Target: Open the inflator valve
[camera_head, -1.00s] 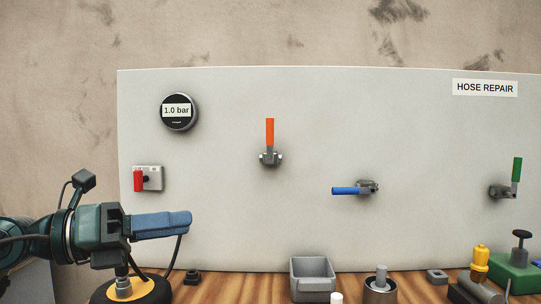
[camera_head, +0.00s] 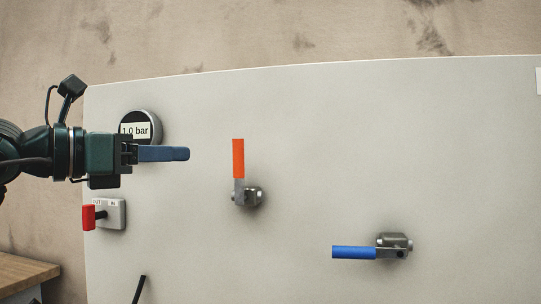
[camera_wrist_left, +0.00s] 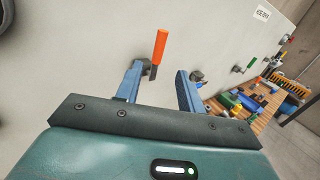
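An orange-handled valve (camera_head: 238,160) is on the white panel, its lever pointing straight up from a grey body. My left gripper (camera_head: 188,154) is to the left of this lever, at about its height in the head view, and apart from it. In the left wrist view the gripper (camera_wrist_left: 159,74) is open, with nothing between its blue fingers; the orange lever (camera_wrist_left: 159,46) shows beyond them. A blue-handled valve (camera_head: 354,252) sits lower right on the panel, its lever pointing left. The frames do not label which valve is the inflator valve.
A gauge (camera_head: 136,128) reading 1.0 bar is partly hidden behind my left gripper. A red switch (camera_head: 89,217) is below it on the panel. The wrist view shows a cluttered wooden bench (camera_wrist_left: 262,122) at right. The panel around the orange lever is clear.

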